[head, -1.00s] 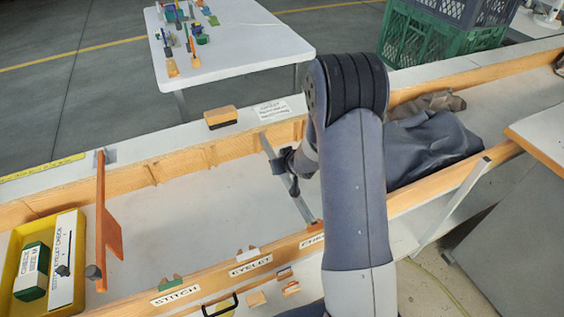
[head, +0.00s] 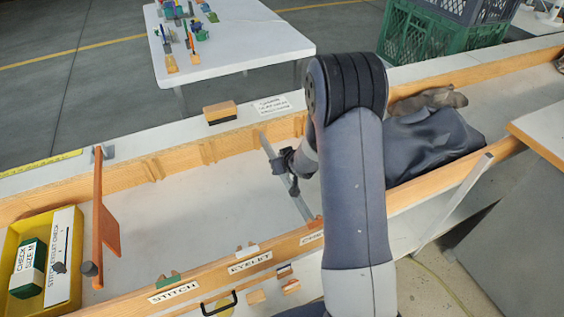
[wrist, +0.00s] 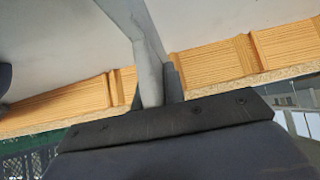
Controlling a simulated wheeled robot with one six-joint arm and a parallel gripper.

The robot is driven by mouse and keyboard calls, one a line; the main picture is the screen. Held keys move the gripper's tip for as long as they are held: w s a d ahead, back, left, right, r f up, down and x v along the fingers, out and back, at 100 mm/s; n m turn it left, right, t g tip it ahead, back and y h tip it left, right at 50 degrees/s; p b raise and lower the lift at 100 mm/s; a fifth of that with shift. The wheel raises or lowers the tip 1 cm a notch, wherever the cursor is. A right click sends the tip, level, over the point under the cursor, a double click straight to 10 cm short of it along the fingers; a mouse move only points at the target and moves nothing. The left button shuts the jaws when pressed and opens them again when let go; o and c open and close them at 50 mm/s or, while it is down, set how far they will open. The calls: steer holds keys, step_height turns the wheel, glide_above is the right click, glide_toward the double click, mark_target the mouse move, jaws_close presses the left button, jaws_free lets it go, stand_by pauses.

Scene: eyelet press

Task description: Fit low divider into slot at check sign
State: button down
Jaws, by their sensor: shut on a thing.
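The low divider, a thin grey strip (head: 300,203), is in my gripper (head: 284,162), which is shut on its middle part. In the head view it slants across the trough, its far end near the back wooden rail (head: 170,162) and its near end by the front rail (head: 215,270). In the wrist view, the divider (wrist: 143,50) runs up from my gripper (wrist: 160,88), with the slotted rail (wrist: 75,98) beyond. The check sign (head: 312,237) is on the front rail, partly hidden by my arm. I cannot tell whether either end sits in a slot.
Stitch (head: 174,291) and eyelet (head: 250,262) signs are to the left on the front rail. An orange divider (head: 104,225) crosses the trough at left, beside a yellow bin (head: 12,240). A dark bag (head: 430,145) lies to the right of my arm.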

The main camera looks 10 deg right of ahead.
steer(key=shift+f+b, duration=1.35)
steer(key=shift+f, duration=0.3)
steer(key=c, duration=1.4)
jaws_free()
steer(key=shift+r, duration=0.1)
steer(key=shift+r+p, duration=2.5)
steer(key=shift+p, duration=0.1)
steer(key=shift+s, duration=0.15)
